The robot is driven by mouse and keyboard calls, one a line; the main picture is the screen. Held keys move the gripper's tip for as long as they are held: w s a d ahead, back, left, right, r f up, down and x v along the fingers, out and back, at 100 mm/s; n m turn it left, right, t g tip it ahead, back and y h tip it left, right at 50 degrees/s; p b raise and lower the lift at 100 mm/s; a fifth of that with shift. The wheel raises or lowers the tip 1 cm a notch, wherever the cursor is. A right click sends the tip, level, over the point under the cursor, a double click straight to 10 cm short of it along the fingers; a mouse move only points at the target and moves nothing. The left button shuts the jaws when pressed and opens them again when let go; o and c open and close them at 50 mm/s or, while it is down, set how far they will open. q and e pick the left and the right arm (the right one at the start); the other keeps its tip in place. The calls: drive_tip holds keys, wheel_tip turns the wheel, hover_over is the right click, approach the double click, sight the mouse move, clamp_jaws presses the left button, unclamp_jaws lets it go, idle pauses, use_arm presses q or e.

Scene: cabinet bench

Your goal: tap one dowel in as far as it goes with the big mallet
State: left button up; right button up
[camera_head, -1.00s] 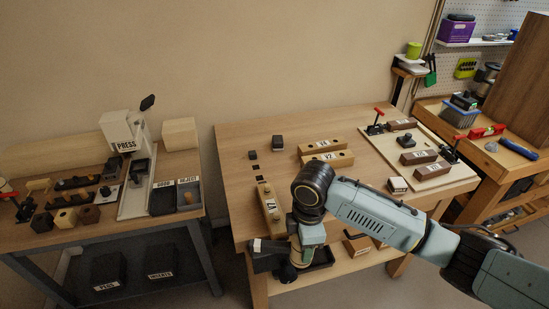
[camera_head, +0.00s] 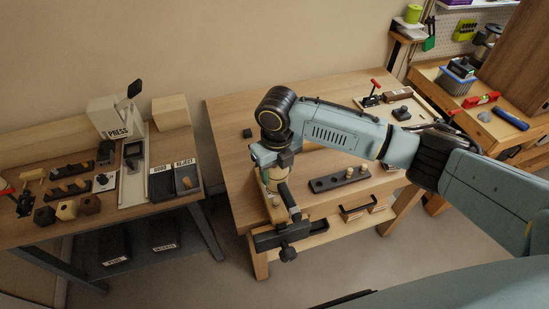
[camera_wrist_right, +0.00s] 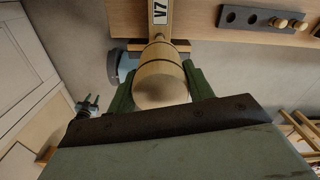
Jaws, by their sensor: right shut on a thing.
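My right gripper (camera_head: 272,168) is over the near left corner of the middle bench. In the right wrist view its green fingers (camera_wrist_right: 158,85) are shut on a round pale wooden piece with a dark ring (camera_wrist_right: 160,72), apparently the big mallet. The block is mostly hidden by my arm in the head view.
A black clamp (camera_head: 290,232) sits at the bench's front edge below my gripper. A small black block (camera_head: 247,133) stands behind it. A board with a red-handled clamp (camera_head: 372,92) lies at the back right. The bench with the press (camera_head: 110,118) is at the left.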

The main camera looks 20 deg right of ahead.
drive_tip(key=shift+f+b, duration=0.8)
drive_tip(key=shift+b, duration=0.1)
wheel_tip(320, 180, down, 3)
drive_tip(key=b, duration=0.3)
drive_tip(key=shift+w+r+p, duration=0.1)
drive_tip(key=shift+p, duration=0.2)
drive_tip(key=shift+a+f+b, duration=0.1)
drive_tip(key=shift+f+b, duration=0.9)
drive_tip(key=shift+f, duration=0.6)
drive_tip(key=shift+r, duration=0.1)
